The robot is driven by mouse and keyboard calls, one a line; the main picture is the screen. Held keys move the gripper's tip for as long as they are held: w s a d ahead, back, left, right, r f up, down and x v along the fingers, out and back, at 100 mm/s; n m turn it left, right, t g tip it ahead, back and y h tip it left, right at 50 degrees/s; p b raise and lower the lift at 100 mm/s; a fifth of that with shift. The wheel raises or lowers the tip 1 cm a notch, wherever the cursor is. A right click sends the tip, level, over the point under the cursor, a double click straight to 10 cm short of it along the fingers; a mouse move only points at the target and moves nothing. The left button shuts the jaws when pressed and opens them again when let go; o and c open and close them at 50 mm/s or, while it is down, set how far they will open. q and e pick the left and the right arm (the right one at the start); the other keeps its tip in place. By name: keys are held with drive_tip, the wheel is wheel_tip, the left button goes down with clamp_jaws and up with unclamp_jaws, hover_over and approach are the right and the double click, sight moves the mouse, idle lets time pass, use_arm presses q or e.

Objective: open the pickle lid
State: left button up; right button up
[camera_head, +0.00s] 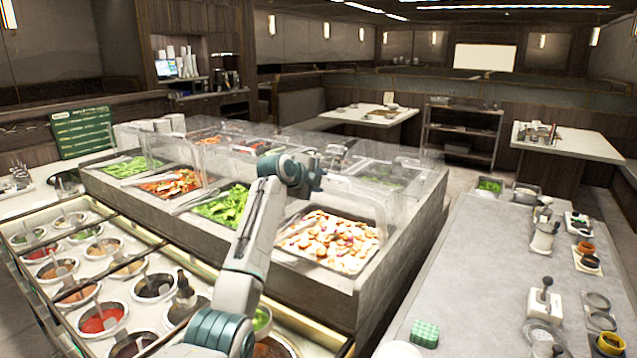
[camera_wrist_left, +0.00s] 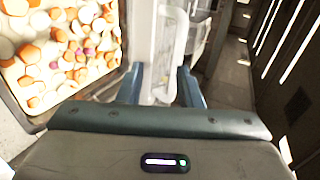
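A pan of mixed white, orange and pink pieces (camera_head: 335,243), which look like pickles, sits at the near right of the food bar. It also shows at upper left in the left wrist view (camera_wrist_left: 65,50). A clear lid (camera_head: 362,205) shows around the pan's back and right side; its exact angle is hard to tell. My left gripper (camera_head: 332,160) is above the pan's back edge. In the left wrist view its two blue-grey fingers (camera_wrist_left: 160,88) stand apart, with pale and clear surfaces seen between them. Contact with the lid cannot be made out. My right gripper is out of view.
Pans of leafy greens (camera_head: 222,206) and red-orange food (camera_head: 172,184) lie to the left. Sauce wells with ladles (camera_head: 100,318) fill the near left. A grey counter (camera_head: 460,265) with jars and dispensers stands at right, across a narrow aisle.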

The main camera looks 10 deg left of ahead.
use_arm(q)
drive_tip(key=b+v, duration=0.4)
drive_tip(key=v, duration=0.7)
